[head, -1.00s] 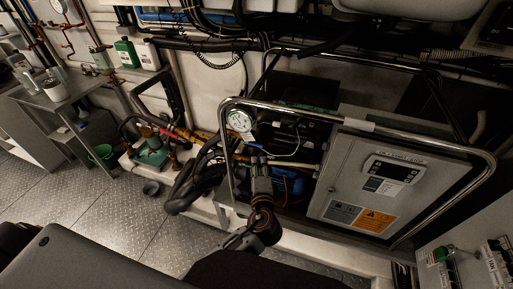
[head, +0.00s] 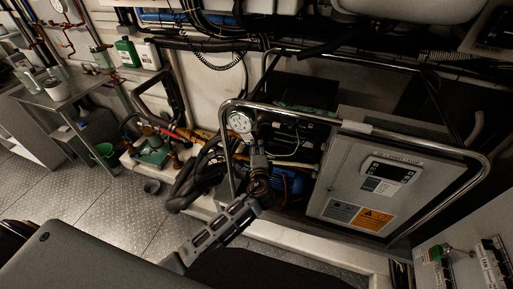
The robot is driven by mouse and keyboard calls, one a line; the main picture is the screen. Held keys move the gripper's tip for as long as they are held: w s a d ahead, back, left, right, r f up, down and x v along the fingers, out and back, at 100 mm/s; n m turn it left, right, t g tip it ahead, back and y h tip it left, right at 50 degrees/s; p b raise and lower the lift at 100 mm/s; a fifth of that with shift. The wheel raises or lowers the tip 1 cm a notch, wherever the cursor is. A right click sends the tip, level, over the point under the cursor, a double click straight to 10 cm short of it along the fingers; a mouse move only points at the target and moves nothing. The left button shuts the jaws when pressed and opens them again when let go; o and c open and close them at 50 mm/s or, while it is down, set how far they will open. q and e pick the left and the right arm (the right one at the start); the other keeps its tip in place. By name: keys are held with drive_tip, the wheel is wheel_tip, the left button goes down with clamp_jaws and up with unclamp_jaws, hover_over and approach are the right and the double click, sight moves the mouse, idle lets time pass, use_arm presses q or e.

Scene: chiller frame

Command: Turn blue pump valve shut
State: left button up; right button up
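A blue pump body (head: 288,180) sits low inside the chromed tube frame, left of the grey control box. My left gripper (head: 256,148) reaches into the frame from below, just under the round white gauge (head: 240,122) and left of the pump. Its fingers are small and dark here, so I cannot tell whether they are open or shut, or whether they touch anything. I cannot make out the valve handle; the gripper and wrist cover that area. My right gripper is not in view.
The chromed frame tube (head: 229,150) stands close to the left of my wrist. The grey control box (head: 370,185) fills the right of the frame. Black hoses (head: 190,185) bunch at the left.

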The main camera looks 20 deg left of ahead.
use_arm(q)
drive_tip(key=shift+w+a, duration=0.15)
drive_tip(key=shift+w, duration=0.3)
drive_tip(key=shift+f, duration=0.1)
clamp_jaws()
